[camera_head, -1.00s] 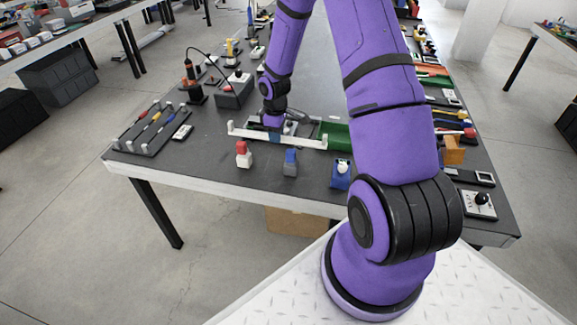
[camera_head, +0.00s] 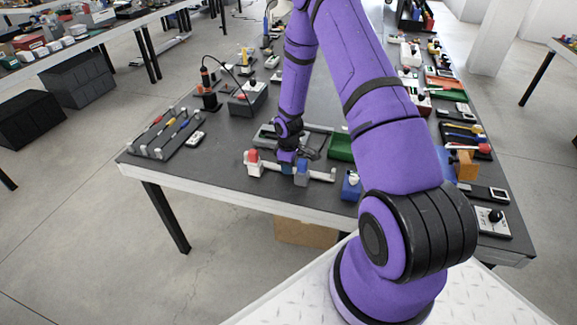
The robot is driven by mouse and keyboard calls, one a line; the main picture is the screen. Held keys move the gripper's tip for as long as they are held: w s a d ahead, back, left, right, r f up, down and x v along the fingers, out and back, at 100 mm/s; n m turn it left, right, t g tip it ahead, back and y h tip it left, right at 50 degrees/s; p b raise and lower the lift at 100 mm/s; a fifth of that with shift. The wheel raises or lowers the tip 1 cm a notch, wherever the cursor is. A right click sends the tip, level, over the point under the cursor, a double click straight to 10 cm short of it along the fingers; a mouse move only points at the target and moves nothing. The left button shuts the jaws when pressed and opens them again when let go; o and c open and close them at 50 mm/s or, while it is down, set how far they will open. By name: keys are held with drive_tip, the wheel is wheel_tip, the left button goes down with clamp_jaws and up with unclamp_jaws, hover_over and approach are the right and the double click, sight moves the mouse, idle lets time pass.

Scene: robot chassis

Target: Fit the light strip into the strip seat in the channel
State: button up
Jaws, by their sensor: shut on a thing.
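A long pale bar with raised ends, which I take to be the light strip (camera_head: 319,176), lies crosswise near the table's front edge. My gripper (camera_head: 287,168) points down at its middle and is shut on it; the fingertips are small and partly hidden. A grey tray-like frame (camera_head: 318,129), perhaps the chassis with the channel, lies just behind the strip. My arm hides part of it. The strip seat cannot be made out. I cannot tell whether the strip touches the table.
A green tray (camera_head: 341,147) and a blue block (camera_head: 350,188) are to the right. A tool rack (camera_head: 166,137) is at left.

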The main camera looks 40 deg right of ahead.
drive_tip(key=o, duration=0.6)
drive_tip(key=shift+f, duration=0.1)
drive_tip(key=shift+c, duration=0.2)
drive_tip(key=o, duration=0.4)
